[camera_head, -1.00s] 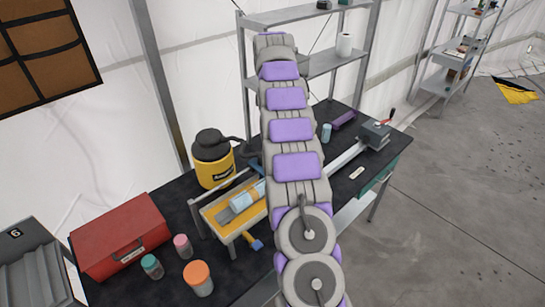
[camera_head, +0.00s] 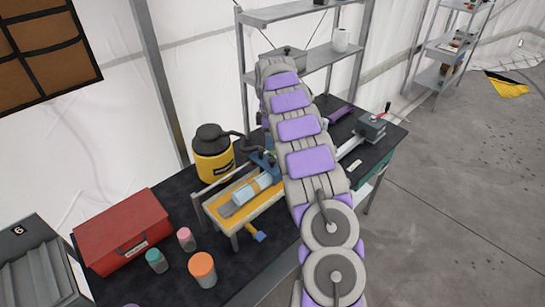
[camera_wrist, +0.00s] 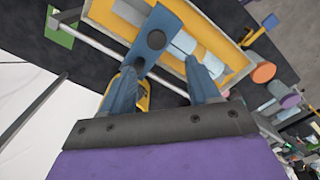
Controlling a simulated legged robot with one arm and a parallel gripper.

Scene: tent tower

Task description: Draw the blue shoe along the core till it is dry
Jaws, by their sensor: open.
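A flat blue piece with dark round holes, which looks like the blue shoe (camera_wrist: 160,32), shows in the wrist view just beyond my fingertips. My gripper (camera_wrist: 160,72) is open, with one blue-grey finger on either side of a gap; I cannot tell whether either touches the shoe. The pale blue core (camera_head: 251,189) lies lengthwise in a yellow tray (camera_head: 235,219) on the table. It also shows beside the shoe in the wrist view (camera_wrist: 182,44). In the head view, blue parts show at the tray's far end, beside my arm; shoe and fingers are hard to separate there.
A yellow jug with a black lid (camera_head: 213,158) stands close behind the tray. A red box (camera_head: 122,227) and several small jars, one orange-lidded (camera_head: 202,269), are at the left. A grey vise-like device (camera_head: 370,128) is at the right. Shelves (camera_head: 300,60) stand behind.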

